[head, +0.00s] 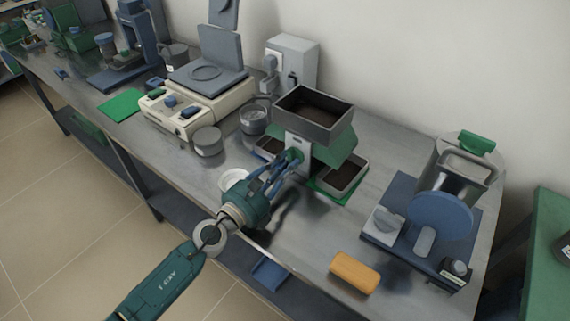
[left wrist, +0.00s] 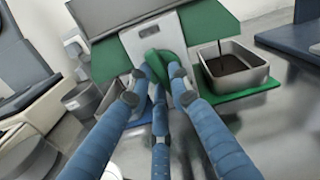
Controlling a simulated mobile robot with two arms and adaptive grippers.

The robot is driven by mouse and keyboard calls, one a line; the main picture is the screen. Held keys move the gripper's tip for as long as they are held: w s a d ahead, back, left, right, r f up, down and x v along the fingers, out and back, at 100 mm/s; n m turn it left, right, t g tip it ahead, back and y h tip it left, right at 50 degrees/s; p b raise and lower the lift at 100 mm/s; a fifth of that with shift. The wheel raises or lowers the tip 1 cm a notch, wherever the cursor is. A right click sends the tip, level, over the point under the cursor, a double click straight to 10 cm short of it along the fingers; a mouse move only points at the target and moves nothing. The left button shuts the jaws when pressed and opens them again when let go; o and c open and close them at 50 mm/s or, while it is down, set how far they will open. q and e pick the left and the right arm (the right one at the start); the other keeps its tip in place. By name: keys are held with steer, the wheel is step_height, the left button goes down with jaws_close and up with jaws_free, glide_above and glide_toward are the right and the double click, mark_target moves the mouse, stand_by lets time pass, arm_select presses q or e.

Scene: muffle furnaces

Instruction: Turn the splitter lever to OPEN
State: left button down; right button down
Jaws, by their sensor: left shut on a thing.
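The splitter (head: 315,107) stands at the middle of the bench, with a dark open hopper on top and green sloping sides. Its light front plate (head: 294,142) faces my left gripper. My left gripper (head: 291,160) reaches in from the front, its blue fingers closed around the green lever (left wrist: 153,62) on that plate. In the left wrist view the fingers (left wrist: 158,85) sit on both sides of the lever and partly hide it. I cannot read any OPEN mark on the plate. My right gripper is not in view.
A pan of dark material (head: 345,173) sits on a green mat right of the splitter; another pan (head: 268,148) is on its left. A white bowl (head: 232,180) is near the gripper. An orange block (head: 354,272) lies near the front edge. A blue machine (head: 425,225) stands at right.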

arm_select(q)
steer(key=shift+m, duration=1.1)
steer(key=c, duration=1.6)
jaws_free()
steer(key=shift+o, duration=0.2)
steer(key=v, duration=1.2)
